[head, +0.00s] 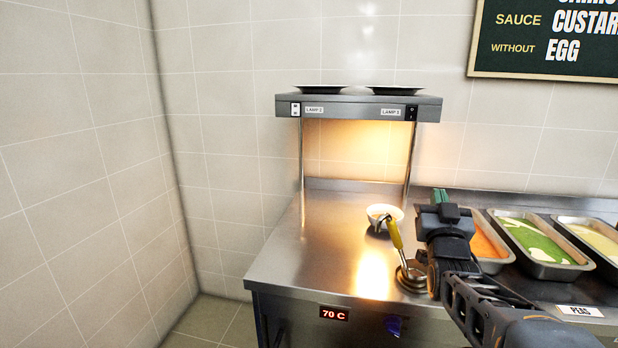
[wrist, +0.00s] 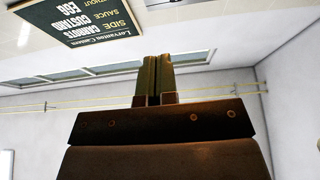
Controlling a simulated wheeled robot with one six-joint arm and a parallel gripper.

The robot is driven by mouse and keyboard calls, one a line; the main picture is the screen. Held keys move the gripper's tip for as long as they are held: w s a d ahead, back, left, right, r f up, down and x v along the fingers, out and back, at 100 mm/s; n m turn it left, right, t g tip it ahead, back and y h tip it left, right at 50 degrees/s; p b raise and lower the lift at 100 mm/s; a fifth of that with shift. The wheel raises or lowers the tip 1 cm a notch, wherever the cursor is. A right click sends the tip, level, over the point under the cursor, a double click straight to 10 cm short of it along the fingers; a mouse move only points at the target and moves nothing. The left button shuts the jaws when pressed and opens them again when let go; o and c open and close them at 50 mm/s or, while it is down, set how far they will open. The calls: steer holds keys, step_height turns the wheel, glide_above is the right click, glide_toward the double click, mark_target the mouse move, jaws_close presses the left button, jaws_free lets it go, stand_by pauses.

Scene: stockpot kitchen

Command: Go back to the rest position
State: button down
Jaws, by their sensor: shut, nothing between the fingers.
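My gripper (head: 440,197) is at the end of my arm, raised above the steel counter (head: 328,240) at the right of the head view. In the wrist view, its two fingers (wrist: 155,80) are together and point up past the wall and ceiling, with nothing between them. The holder is partly hidden by my arm.
A white bowl (head: 384,213) sits under the lit heat-lamp shelf (head: 358,103), which carries two dark plates (head: 395,90). Food trays with orange (head: 488,243), green (head: 538,240) and pale (head: 598,240) contents stand at right. A menu board (head: 550,40) hangs above. Space left of the counter is clear.

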steer(key=s+a+f+g+y+p, duration=0.1)
steer(key=s+f+g+y+p, duration=0.1)
steer(key=f+g, duration=0.4)
steer(key=s+a+f+g+y+p, duration=0.1)
steer(key=s+a+f+g+p, duration=0.1)
steer(key=f+g, duration=0.45)
steer(key=s+a+f+n+g+y+p, duration=0.1)
steer(key=s+a+g+p, duration=0.15)
steer(key=s, duration=0.25)
steer(key=s+a+f+g+y+p, duration=0.1)
steer(key=s+a+f+g+p, duration=0.15)
steer(key=s, duration=0.35)
steer(key=s+a+r+n+g+p, duration=0.1)
steer(key=s+a+r+p, duration=0.2)
steer(key=s+r+p, duration=0.2)
steer(key=shift+s+r+n+p, duration=0.2)
steer(key=shift+r+n+p, duration=0.1)
steer(key=shift+r+p, duration=0.5)
steer(key=shift+r, duration=0.1)
